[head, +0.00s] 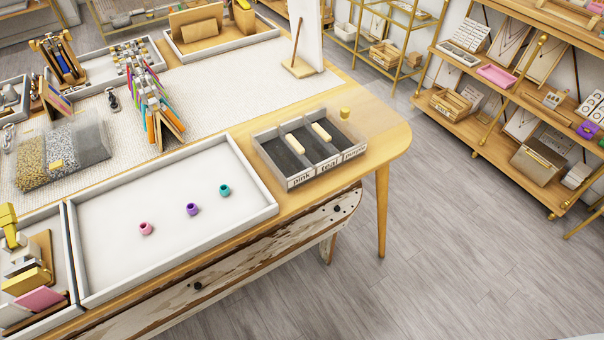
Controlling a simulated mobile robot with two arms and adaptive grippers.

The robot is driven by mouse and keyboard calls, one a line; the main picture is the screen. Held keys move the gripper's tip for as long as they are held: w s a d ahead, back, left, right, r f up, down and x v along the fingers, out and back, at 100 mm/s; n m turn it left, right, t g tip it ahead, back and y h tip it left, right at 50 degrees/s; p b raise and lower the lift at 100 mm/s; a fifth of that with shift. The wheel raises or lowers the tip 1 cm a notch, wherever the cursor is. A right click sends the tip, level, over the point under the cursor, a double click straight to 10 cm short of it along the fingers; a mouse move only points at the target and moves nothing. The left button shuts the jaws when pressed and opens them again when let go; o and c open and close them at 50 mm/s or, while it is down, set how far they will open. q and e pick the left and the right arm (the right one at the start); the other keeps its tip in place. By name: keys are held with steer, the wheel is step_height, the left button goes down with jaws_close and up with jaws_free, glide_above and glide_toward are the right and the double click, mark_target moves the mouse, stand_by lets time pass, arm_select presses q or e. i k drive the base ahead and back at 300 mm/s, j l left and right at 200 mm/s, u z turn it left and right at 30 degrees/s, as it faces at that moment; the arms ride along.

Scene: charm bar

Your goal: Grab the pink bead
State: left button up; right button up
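Neither of my grippers shows in the head view.
A grey sorting box (268,153) with labelled compartments, pink, teal and purple, stands right of the tray. Small wooden pieces lie on it. Shelves (525,75) stand at right.

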mark_target(145, 228)
steer(key=k+l+u, duration=0.1)
steer(key=u, duration=0.8)
